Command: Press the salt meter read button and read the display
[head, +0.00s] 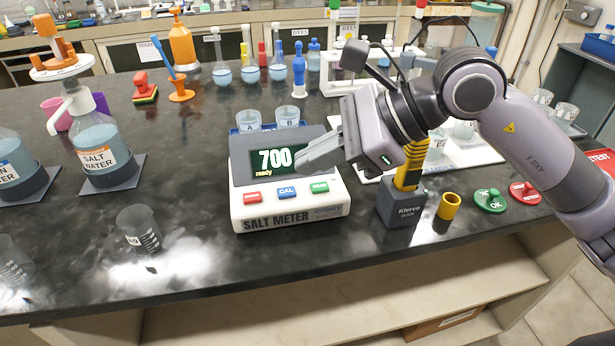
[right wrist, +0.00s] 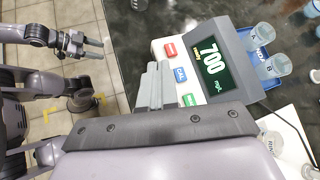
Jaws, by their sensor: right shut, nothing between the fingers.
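The salt meter (head: 335,205) is a white and grey box on the black bench. Its display (head: 262,178) shows 700 with "ready" beneath, and 700 also shows in the right wrist view (right wrist: 212,62). On its front slope are a red button (head: 252,198), a blue CAL button (head: 287,193) and a green button (head: 319,187). My right gripper (head: 302,161) is shut and empty; its tips overlap the display's right edge, above the green button in the picture. In the right wrist view its fingers (right wrist: 154,80) lie beside the buttons; contact is not visible. My left gripper (right wrist: 94,48) is open, away from the meter.
Cups A (head: 248,120) and B (head: 287,117) stand behind the meter.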

